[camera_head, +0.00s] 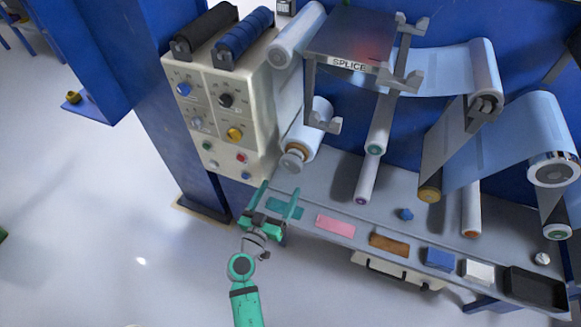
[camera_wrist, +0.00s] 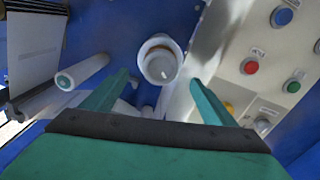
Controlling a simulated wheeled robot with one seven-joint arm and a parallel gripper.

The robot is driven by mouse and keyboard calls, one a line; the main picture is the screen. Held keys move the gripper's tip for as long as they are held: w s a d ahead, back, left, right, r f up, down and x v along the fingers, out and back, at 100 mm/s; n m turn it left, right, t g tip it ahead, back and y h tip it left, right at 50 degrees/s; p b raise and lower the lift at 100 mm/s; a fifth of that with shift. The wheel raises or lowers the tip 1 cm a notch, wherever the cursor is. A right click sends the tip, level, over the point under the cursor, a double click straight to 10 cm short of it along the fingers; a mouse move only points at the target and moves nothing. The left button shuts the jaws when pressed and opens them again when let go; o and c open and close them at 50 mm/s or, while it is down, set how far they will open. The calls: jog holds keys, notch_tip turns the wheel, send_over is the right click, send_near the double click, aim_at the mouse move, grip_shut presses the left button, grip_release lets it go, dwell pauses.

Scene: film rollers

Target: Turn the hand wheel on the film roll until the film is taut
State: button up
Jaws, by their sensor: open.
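The hand wheel (camera_head: 292,161) is a small grey round knob on the near end of the film roll (camera_head: 310,128), just right of the control panel. In the wrist view the hand wheel (camera_wrist: 160,66) faces me, between and beyond my fingertips. My gripper (camera_head: 280,189) is open and empty, in front of and a little below the wheel, apart from it as far as I can tell. The pale blue film (camera_head: 440,72) runs between rollers at right; a stretch (camera_head: 289,88) also runs up from the roll. I cannot tell how taut that stretch is.
The control panel (camera_head: 215,120) with knobs and buttons stands left of the wheel; its buttons show close to my right finger in the wrist view. The SPLICE table (camera_head: 350,38) is above. A shelf (camera_head: 340,205) with coloured blocks lies right of my gripper.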

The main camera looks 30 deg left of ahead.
aim_at(290, 169)
jog(key=w, duration=0.3)
jog(key=w+a, duration=0.1)
jog(key=w, duration=0.6)
jog(key=shift+w+a, duration=0.25)
jog(key=shift+w, duration=0.05)
jog(key=c, duration=1)
